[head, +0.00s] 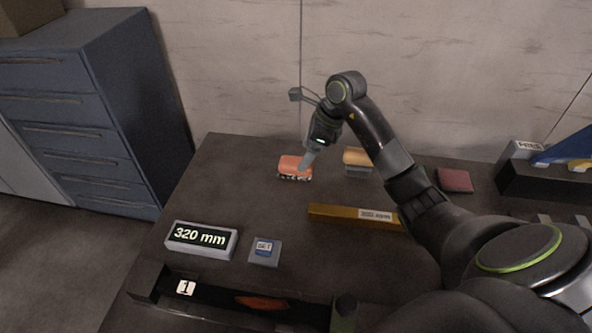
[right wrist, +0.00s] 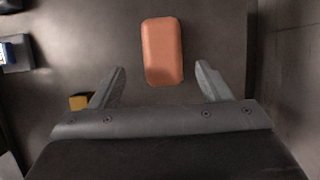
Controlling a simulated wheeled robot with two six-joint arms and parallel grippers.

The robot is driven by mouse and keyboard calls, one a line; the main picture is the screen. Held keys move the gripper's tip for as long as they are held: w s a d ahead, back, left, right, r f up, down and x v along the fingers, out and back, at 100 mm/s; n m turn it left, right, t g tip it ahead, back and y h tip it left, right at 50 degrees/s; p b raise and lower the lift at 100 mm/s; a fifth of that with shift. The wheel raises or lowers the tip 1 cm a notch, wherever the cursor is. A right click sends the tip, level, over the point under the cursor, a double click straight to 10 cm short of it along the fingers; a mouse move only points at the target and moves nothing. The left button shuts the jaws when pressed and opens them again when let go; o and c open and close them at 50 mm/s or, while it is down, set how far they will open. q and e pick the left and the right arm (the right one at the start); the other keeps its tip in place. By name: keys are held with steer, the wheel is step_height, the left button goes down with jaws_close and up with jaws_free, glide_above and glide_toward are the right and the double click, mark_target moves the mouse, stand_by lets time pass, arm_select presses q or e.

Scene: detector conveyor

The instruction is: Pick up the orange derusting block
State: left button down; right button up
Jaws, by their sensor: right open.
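The orange derusting block (head: 291,165) lies on the dark table near its back edge in the head view. In the right wrist view the orange block (right wrist: 162,50) is a rounded oblong, seen from above. My right gripper (head: 303,166) is over the block's right part in the head view and hides some of it. In the right wrist view my right gripper (right wrist: 160,80) is open, with a finger on either side of the block's near end and gaps between. Nothing is held. My left gripper is not in view.
A tan-topped block (head: 357,157) stands just right of the orange one. A yellow bar (head: 340,214), a 320 mm display (head: 201,238), a blue-labelled pad (head: 264,252) and a dark red pad (head: 455,180) lie around. Bare tabletop lies left of the block.

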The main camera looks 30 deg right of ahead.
steer(key=b+x, duration=0.2)
steer(key=x, duration=0.3)
steer(key=shift+w+d+f+b, duration=0.1)
steer(key=shift+w+b, duration=0.1)
steer(key=shift+b, duration=0.1)
steer(key=shift+c, duration=0.5)
steer(key=c, duration=1)
